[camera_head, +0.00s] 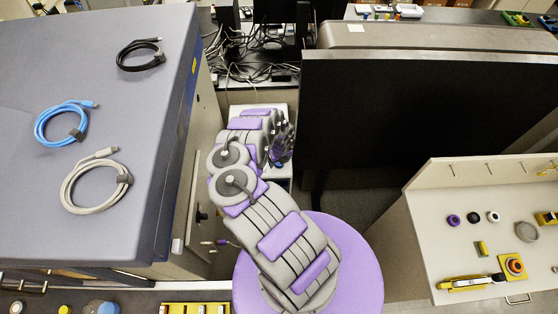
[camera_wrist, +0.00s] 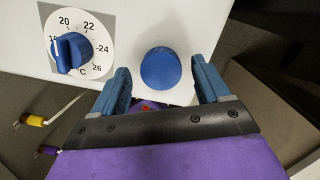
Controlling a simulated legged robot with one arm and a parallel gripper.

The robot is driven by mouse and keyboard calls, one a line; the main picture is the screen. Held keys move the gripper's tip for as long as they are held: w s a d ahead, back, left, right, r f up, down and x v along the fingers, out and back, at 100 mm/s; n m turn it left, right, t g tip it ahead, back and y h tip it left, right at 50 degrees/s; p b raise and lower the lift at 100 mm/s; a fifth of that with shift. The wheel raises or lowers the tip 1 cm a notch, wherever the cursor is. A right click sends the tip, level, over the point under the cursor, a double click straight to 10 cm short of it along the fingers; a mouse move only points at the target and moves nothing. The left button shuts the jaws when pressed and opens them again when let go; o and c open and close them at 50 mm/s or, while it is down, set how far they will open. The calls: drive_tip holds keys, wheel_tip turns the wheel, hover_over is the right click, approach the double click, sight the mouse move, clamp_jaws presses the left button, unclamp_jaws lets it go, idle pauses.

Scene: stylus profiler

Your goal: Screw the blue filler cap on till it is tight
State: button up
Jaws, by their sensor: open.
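The blue filler cap (camera_wrist: 161,68) is a plain round blue cap on the white panel in the wrist view. My gripper (camera_wrist: 162,84) is open, with one blue finger to each side and slightly below the cap. There are gaps between both fingers and the cap, and nothing is held. In the head view my gripper (camera_head: 283,145) is at the end of my arm, partly hidden behind it, at a white unit (camera_head: 279,178). The cap itself cannot be picked out in the head view. How far the cap is screwed down cannot be told.
A blue temperature knob (camera_wrist: 71,52) on a white dial sits left of the cap. Yellow (camera_wrist: 34,120) and purple-ended parts stick out below the panel. A grey cabinet (camera_head: 90,190) stands left of my arm; a large dark-fronted machine (camera_head: 400,110) stands right.

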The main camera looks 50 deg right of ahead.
drive_tip(key=shift+s+d+f, duration=0.1)
drive_tip(key=shift+c, duration=0.3)
drive_tip(key=shift+s+a+r, duration=0.1)
drive_tip(key=shift+a+r, duration=0.05)
drive_tip(key=shift+r, duration=1)
drive_tip(key=shift+s+a+r, duration=0.1)
drive_tip(key=shift+r, duration=1)
drive_tip(key=shift+s+r, duration=0.15)
drive_tip(key=shift+r, duration=1.1)
drive_tip(key=shift+s+r, duration=0.1)
drive_tip(key=shift+r, duration=0.55)
drive_tip(key=shift+s+a+r, duration=0.1)
drive_tip(key=shift+r, duration=1.4)
drive_tip(key=shift+s+r, duration=0.1)
drive_tip(key=shift+r, duration=1.35)
